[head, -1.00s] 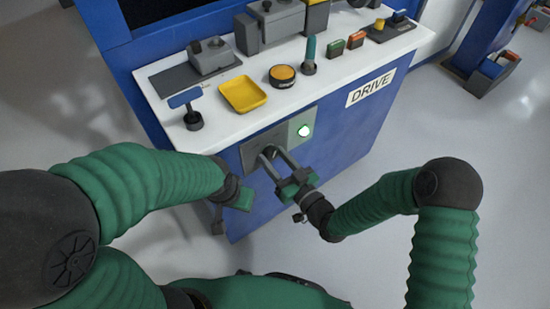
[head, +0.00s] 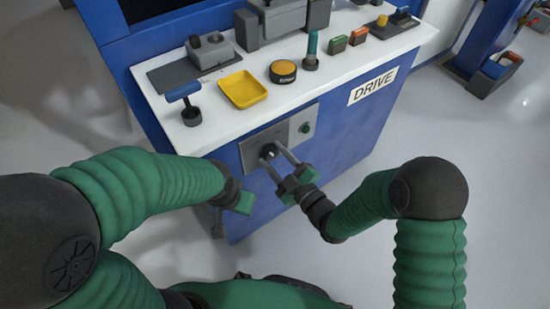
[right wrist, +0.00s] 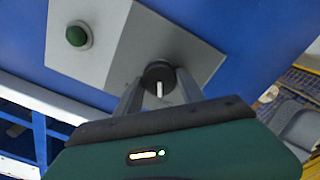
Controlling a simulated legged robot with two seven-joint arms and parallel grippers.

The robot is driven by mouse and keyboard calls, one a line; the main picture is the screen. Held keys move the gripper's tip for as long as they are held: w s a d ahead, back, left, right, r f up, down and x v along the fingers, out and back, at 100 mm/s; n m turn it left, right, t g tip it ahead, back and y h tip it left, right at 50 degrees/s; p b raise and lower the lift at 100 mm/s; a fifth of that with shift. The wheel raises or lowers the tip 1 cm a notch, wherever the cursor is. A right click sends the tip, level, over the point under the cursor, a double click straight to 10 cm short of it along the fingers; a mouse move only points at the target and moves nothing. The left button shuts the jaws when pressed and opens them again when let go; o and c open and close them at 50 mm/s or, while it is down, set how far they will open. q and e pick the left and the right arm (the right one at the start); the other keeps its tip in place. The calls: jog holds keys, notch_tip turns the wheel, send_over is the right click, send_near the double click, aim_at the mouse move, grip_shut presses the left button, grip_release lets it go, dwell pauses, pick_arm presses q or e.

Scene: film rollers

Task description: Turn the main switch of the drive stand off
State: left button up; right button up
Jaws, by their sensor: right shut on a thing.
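The main switch is a black round knob (right wrist: 157,73) with a white pointer mark, on a grey plate (head: 250,152) on the blue front of the drive stand (head: 340,140). In the right wrist view the pointer runs toward the gripper's palm. My right gripper (head: 272,154) is shut on the knob, with one finger on each side of it. A green lamp (head: 305,128) on the plate is dark; it also shows unlit in the right wrist view (right wrist: 78,34).
The white top (head: 225,122) carries a blue-handled lever (head: 184,94), a yellow tray (head: 242,89), an orange-topped button (head: 283,71) and a teal-handled lever (head: 312,47). A DRIVE label (head: 373,86) is on the front edge.

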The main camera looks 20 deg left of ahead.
jog(key=shift+f+n, duration=0.2)
jog(key=shift+n, duration=0.4)
jog(key=o, duration=1.4)
jog(key=shift+w, duration=0.1)
jog(key=shift+c, duration=0.2)
